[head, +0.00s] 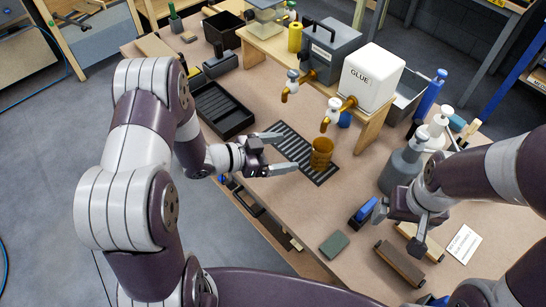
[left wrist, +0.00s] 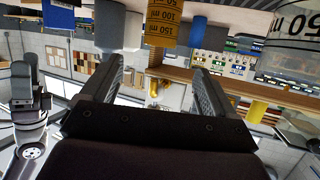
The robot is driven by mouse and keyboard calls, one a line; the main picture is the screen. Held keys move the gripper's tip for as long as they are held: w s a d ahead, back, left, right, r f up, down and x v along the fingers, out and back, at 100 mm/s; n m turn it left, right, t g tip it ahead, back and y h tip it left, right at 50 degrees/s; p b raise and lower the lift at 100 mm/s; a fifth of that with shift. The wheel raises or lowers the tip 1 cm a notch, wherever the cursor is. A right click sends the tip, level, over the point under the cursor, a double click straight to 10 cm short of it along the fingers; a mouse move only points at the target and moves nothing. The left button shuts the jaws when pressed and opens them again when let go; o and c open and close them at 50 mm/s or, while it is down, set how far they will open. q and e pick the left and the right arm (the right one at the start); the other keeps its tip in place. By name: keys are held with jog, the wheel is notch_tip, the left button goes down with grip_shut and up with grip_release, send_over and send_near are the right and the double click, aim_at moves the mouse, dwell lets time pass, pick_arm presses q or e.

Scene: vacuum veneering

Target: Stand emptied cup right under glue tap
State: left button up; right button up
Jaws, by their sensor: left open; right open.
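An amber measuring cup (head: 321,153) stands upright on the dark ribbed drip mat (head: 290,145), near its right end. In the head view it is just below the spout of the glue tap (head: 329,120) on the white GLUE box (head: 371,77). My left gripper (head: 289,152) is open and empty, just left of the cup, its fingers pointing toward it. In the left wrist view the amber cup (left wrist: 164,25) shows upside down beyond the open fingers, apart from them. My right gripper (head: 416,226) is open over the table's right part, away from the cup.
A second tap (head: 289,92) on a grey box (head: 330,50) is left of the glue tap. Pump bottles (head: 400,165) stand right of the cup. A black tray (head: 222,108) lies left of the mat. A green pad (head: 334,245) lies in front, with bare table around it.

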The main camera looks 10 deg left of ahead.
pick_arm(q)
jog(key=w+a+n+y, duration=0.1)
jog(key=a+y, duration=0.1)
jog(key=w+a+r+n+y, duration=0.1)
jog(key=a+y, duration=0.1)
jog(key=y, duration=0.1)
jog(key=w+a+n+y, duration=0.1)
jog(key=a+n+y, duration=0.1)
jog(key=a+y, duration=0.1)
jog(key=shift+r+t, duration=0.3)
jog(key=s+a+r+n+g+y, duration=0.1)
jog(key=s+r+n+g+y, duration=0.1)
jog(key=s, duration=0.7)
jog(key=s+r+n+g+y, duration=0.2)
jog(key=s+n+g, duration=0.3)
jog(key=s, duration=0.3)
jog(key=shift+s+a, duration=0.4)
jog(key=shift+s, duration=0.1)
